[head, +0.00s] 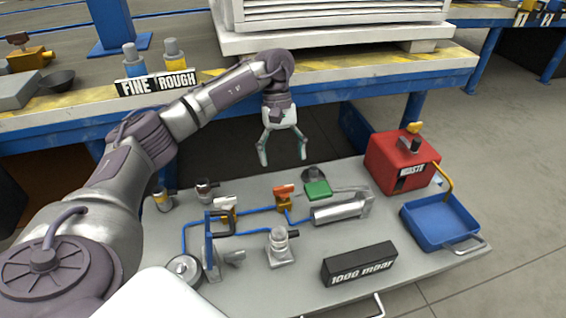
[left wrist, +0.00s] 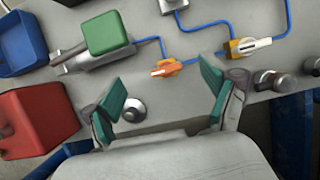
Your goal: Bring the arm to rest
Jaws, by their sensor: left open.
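My left arm comes in from the left in the head view and reaches over the grey work surface (head: 300,260). My left gripper (head: 283,160) hangs down from it, open and empty, above the far edge of that surface. In the left wrist view its two green-padded fingers (left wrist: 165,98) stand wide apart with nothing between the pads. A round metal knob (left wrist: 133,110) shows beyond the fingers, close to the left one in the picture. My right gripper is in neither view.
Blue tubing links an orange valve (head: 285,198), a metal cylinder with a green block (head: 317,190) and other fittings. A red waste box (head: 402,160) and a blue tray (head: 440,222) stand at right. A black "1000 mbar" block (head: 359,264) lies in front. A striped-edge bench (head: 350,70) stands behind.

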